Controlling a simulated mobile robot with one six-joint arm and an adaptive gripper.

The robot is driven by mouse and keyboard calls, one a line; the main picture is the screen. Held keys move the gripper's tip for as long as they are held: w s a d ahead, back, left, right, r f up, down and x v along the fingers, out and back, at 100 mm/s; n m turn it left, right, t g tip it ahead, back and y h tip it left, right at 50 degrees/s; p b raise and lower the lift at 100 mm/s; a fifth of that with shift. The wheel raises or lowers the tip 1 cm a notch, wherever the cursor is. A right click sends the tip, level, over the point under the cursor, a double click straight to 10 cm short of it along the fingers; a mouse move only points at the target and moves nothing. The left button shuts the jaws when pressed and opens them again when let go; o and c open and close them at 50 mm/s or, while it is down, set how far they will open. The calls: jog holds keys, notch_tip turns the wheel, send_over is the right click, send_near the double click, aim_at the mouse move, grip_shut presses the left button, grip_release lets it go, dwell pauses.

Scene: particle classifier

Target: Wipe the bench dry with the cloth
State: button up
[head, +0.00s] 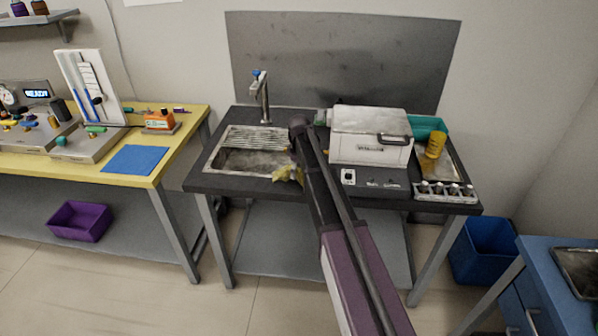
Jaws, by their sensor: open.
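A dark-topped bench (240,188) with grey legs stands in the middle of the head view, with a sink set into its left part. A crumpled yellowish cloth (287,174) lies at the sink's front right edge, partly hidden by my arm. My arm reaches over the bench from the front, and my gripper (296,156) is at its far end, close to the cloth. The gripper is open, but its fingers are largely hidden by the arm, and I cannot tell whether they touch the cloth. Any wet patch on the bench top is too small to make out.
A tall tap (262,97) stands behind the sink. A white box-shaped device (370,136), a yellow cup (436,145), a teal tray (427,127) and a rack of vials (446,192) take up the right side. A yellow table (183,140) with a blue mat (137,159) is left.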

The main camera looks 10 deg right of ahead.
jog(key=shift+f+b, duration=1.2)
jog(key=shift+f, duration=0.2)
jog(key=shift+s+r, duration=0.1)
jog(key=shift+r, duration=0.1)
jog(key=c, duration=0.7)
jog(key=shift+o, duration=0.2)
jog(key=shift+r, duration=0.1)
